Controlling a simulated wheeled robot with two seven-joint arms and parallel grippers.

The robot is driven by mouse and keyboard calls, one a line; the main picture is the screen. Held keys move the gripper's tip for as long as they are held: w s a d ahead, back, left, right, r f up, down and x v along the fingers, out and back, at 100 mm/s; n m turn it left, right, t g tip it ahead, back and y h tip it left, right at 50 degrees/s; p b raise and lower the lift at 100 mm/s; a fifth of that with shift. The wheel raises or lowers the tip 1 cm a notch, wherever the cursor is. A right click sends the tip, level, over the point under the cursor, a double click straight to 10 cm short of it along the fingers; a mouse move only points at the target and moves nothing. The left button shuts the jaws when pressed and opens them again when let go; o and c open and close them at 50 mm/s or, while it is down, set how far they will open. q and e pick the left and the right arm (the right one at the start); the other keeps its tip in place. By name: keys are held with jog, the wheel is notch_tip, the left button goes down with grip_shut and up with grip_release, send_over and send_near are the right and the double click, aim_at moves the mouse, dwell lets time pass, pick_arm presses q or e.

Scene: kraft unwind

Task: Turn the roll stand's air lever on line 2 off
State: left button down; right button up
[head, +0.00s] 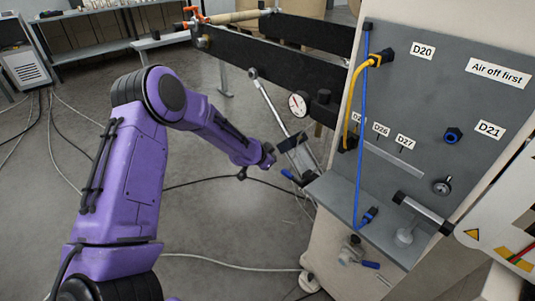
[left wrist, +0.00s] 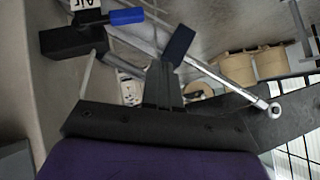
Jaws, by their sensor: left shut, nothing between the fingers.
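A lever with a blue handle (left wrist: 126,16) shows at the top of the left wrist view, beside a black block (left wrist: 75,42) and a partly cut-off label reading "Air" (left wrist: 86,4). In the head view a small blue handle (head: 288,174) shows just below my left gripper (head: 300,152), left of the grey panel. My left gripper (left wrist: 178,48) is shut and empty; its dark fingers appear apart from the blue handle. Another valve with a blue handle (head: 371,265) is low on the stand's side. Which line each belongs to is not readable. My right gripper is out of view.
The grey panel (head: 425,110) carries D20, D21 and "Air off first" labels, with yellow (head: 352,95) and blue (head: 363,130) hoses. A round gauge (head: 298,104) and black beams (head: 275,55) stand behind the gripper. Cables cross the open floor (head: 225,215).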

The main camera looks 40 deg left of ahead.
pick_arm(q)
jog(key=v, duration=0.2)
jog(key=shift+s+a+r, duration=0.2)
jog(key=shift+a+r, duration=0.05)
dwell(0.4)
jog(key=s+d+f+n+g+y, duration=0.1)
jog(key=s+f, duration=0.5)
jog(key=s, duration=0.7)
jog(key=s+d+f+n+g, duration=0.3)
jog(key=s+d+f+n, duration=0.3)
jog(key=s, duration=0.7)
jog(key=s+d+f+n+g+y, duration=0.1)
jog(key=s+d+f+n, duration=0.3)
jog(key=s+f, duration=0.4)
jog(key=s+g, duration=0.1)
jog(key=s, duration=0.4)
jog(key=shift+s+g+y, duration=0.3)
jog(key=shift+s, duration=0.1)
